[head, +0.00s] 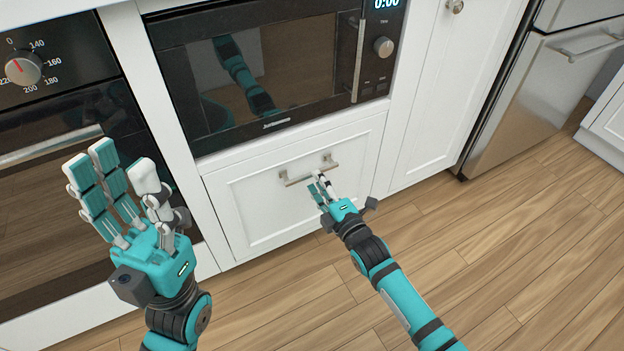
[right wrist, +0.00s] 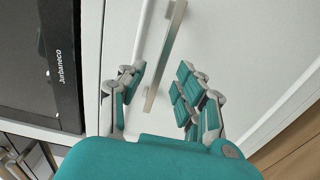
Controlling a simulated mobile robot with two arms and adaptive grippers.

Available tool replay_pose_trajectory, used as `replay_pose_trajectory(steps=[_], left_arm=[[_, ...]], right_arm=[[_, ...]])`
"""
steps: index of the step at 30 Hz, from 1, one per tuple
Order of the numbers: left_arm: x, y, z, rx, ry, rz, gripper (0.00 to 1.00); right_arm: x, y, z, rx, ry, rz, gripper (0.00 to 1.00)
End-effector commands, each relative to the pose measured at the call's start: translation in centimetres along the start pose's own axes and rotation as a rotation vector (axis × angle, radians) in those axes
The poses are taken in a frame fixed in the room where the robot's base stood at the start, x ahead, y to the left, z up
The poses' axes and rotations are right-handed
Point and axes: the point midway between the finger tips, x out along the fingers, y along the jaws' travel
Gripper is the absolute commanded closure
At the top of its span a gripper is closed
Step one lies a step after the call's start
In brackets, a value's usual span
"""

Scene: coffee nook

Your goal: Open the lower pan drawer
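The lower pan drawer (head: 265,200) is a white panel under the microwave, and its front looks flush with the cabinet. Its metal bar handle (head: 309,170) runs across the upper part. In the right wrist view the handle (right wrist: 165,50) runs up between the spread fingers. My right gripper (head: 321,182) is open just in front of the handle, near its right half. In its wrist view the gripper (right wrist: 160,85) has fingers on both sides of the bar; I cannot tell if they touch it. My left gripper (head: 122,168) is open and empty, raised at the left in front of the oven.
A black microwave (head: 265,65) sits above the drawer. An oven (head: 50,150) with a bar handle is at the left. A white cabinet door (head: 435,90) and a steel fridge (head: 540,95) stand at the right. The wooden floor (head: 500,240) in front is clear.

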Motion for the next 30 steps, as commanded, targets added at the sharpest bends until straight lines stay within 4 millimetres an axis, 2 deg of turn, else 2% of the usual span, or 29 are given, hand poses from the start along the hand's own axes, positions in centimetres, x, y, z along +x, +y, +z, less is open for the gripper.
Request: replay_pose_trajectory(steps=[1, 6, 11, 18, 19, 26, 30], left_arm=[[-0.1, 0.0, 0.1, 0.002, 0.015, 0.005, 0.6], [0.4, 0.0, 0.3, 0.005, 0.041, 0.016, 0.6], [0.7, 0.0, 0.3, 0.007, 0.049, 0.02, 0.6], [0.8, 0.0, 0.4, 0.007, 0.049, 0.021, 0.6], [0.8, 0.0, 0.4, 0.007, 0.049, 0.021, 0.6], [0.8, 0.0, 0.3, 0.006, 0.05, 0.021, 0.6], [0.8, 0.0, 0.3, 0.006, 0.05, 0.021, 0.6]], right_arm=[[1.0, -0.2, 0.0, 0.0, 0.001, 0.003, 0.66], [3.1, -0.2, 0.0, 0.001, 0.0, 0.0, 0.66], [3.8, 0.0, 0.0, 0.0, 0.0, 0.0, 0.66], [3.9, 0.0, 0.0, 0.0, 0.0, -0.001, 0.66], [3.9, 0.0, 0.0, 0.0, 0.0, -0.001, 0.68], [3.9, 0.0, 0.0, 0.0, 0.0, -0.001, 0.98], [3.9, 0.0, 0.0, 0.0, 0.0, -0.001, 1.0]])
